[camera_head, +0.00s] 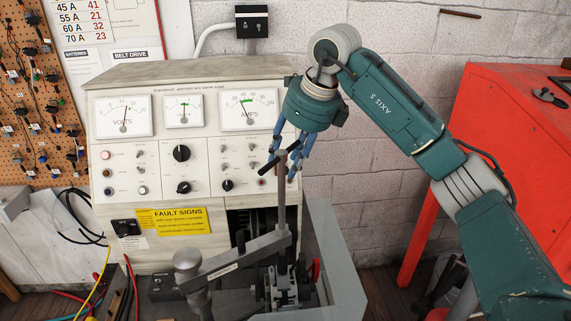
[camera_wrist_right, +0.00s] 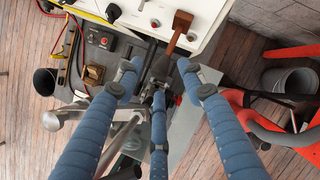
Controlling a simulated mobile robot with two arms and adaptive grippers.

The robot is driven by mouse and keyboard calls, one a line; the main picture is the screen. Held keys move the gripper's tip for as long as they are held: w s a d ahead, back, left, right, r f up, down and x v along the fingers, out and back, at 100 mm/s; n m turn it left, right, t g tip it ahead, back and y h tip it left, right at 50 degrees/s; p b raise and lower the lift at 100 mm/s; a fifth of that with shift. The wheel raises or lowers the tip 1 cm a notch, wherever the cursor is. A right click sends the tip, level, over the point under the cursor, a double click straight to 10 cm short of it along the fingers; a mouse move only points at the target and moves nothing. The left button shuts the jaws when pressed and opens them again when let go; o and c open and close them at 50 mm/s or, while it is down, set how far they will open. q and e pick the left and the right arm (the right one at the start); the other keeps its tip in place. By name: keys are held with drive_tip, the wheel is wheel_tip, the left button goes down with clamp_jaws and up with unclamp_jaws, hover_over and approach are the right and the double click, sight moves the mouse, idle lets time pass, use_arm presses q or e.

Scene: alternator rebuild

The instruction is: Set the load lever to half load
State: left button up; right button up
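An upright grey lever (camera_head: 281,205) stands at the front right of the test bench. I take it for the load lever; no load marks on it are readable. I cannot tell whether a finger touches the lever. My left gripper is in neither view.
A labelled grey bar (camera_head: 238,262) runs low across the front beside a clamped mechanism (camera_head: 284,290). The bench panel (camera_head: 150,170) with knobs and dials stands close behind. A grey sheet-metal guard (camera_head: 335,255) is at right, with a red cabinet (camera_head: 515,130) beyond. Cables lie at left.

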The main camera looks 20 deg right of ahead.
drive_tip(key=v, duration=0.9)
drive_tip(key=shift+s+r, duration=0.2)
drive_tip(key=shift+r, duration=0.1)
drive_tip(key=shift+a, duration=0.1)
